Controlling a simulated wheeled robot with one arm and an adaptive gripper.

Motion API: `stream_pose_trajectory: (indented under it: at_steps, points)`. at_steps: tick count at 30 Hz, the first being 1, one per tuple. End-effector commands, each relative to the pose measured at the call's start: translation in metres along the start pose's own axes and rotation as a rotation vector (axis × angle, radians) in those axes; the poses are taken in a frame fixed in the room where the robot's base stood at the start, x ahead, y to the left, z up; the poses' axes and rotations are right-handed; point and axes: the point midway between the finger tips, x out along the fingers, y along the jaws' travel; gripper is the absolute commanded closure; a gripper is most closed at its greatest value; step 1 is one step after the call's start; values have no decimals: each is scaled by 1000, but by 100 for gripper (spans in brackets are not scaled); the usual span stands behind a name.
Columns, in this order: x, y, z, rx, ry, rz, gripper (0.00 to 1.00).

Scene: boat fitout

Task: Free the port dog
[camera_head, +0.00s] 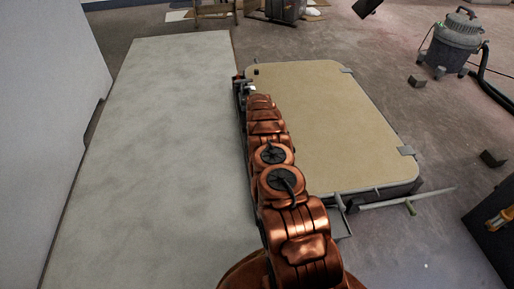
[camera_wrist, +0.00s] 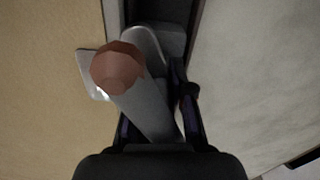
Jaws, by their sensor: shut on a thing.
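The port dog's grey lever (camera_wrist: 150,108), with a reddish-brown knob (camera_wrist: 118,68), lies between my gripper's dark fingers in the wrist view. My gripper (camera_wrist: 155,105) is shut on this lever. The lever lies over the gap along the edge of the tan hatch panel (camera_head: 325,120). A small bright metal plate (camera_wrist: 90,72) shows on the panel beside the knob. In the head view my gripper (camera_head: 243,86) is at the panel's far left corner, where a small reddish spot shows. My fingers and wrist hide part of the dog.
A pale flat surface (camera_head: 150,150) runs along the left of the panel. Grey tabs (camera_head: 406,150) sit on the panel's right edge. A rod (camera_head: 390,202) sticks out at the near right. A vacuum (camera_head: 455,45) stands on the floor, which is partly clear at the right.

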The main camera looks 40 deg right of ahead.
Motion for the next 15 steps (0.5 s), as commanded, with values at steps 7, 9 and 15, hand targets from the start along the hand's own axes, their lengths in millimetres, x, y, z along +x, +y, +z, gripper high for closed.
stream_pose_trajectory:
  at_steps: [7,9,15]
  points:
    - [1,-2,2,220,-6,1,100]
    - [1,-2,2,277,-6,1,100]
    - [2,-1,1,412,-4,2,100]
